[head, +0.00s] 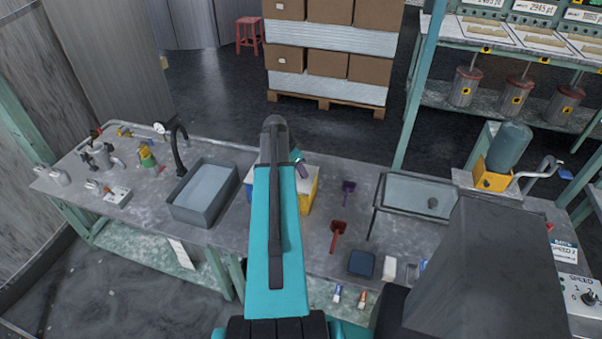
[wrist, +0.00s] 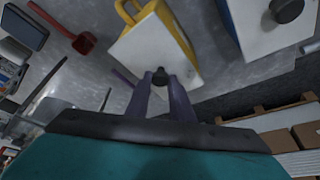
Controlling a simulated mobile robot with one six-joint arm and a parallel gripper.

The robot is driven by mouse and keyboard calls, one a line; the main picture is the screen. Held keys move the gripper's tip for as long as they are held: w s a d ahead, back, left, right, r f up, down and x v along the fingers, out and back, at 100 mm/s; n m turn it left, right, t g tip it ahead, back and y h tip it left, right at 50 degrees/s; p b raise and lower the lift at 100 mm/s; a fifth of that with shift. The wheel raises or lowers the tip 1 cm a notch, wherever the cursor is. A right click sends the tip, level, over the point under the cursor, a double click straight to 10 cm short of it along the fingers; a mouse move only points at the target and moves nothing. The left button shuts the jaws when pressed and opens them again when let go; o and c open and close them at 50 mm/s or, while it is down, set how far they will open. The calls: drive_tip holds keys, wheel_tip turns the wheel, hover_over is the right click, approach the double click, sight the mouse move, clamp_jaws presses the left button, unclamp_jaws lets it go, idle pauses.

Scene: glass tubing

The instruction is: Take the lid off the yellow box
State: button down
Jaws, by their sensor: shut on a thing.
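The yellow box (wrist: 181,30) has a white lid (wrist: 152,45) with a dark knob (wrist: 160,74), seen from above in the wrist view. My gripper (wrist: 161,80) is shut on the knob, one finger on each side. The lid covers the box top; I cannot tell whether there is a gap under it. In the head view the yellow box (head: 309,194) stands on the bench behind my arm, which hides most of it and the lid.
A blue box (wrist: 230,16) with a white lid and dark knob stands close beside the yellow one. A sink (head: 203,192) lies to the left. A purple scoop (head: 348,190), a red scoop (head: 337,233) and a glass-topped stand (head: 420,195) are to the right on the bench (head: 310,235).

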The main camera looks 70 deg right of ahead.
drive_tip(key=shift+r+b, duration=0.7)
drive_tip(key=shift+r, duration=0.55)
drive_tip(key=s+a+b, duration=0.2)
drive_tip(key=a, duration=0.4)
drive_tip(key=s+a+r+b, duration=0.1)
drive_tip(key=a+b, duration=0.2)
drive_tip(key=a, duration=0.3)
drive_tip(key=shift+s+a, duration=0.4)
drive_tip(key=shift+b, duration=1.25)
drive_tip(key=b, duration=0.5)
drive_tip(key=shift+a+r, duration=0.1)
drive_tip(key=shift+a, duration=0.15)
drive_tip(key=b, duration=0.3)
drive_tip(key=a+b, duration=0.1)
drive_tip(key=b, duration=0.1)
drive_tip(key=shift+s+a+b, duration=0.1)
drive_tip(key=shift+s+b, duration=0.15)
drive_tip(key=shift+b, duration=0.15)
drive_tip(key=shift+s+a+r+b, duration=0.2)
drive_tip(key=shift+a+b, duration=0.25)
drive_tip(key=shift+b, duration=0.8)
drive_tip(key=shift+w, duration=0.15)
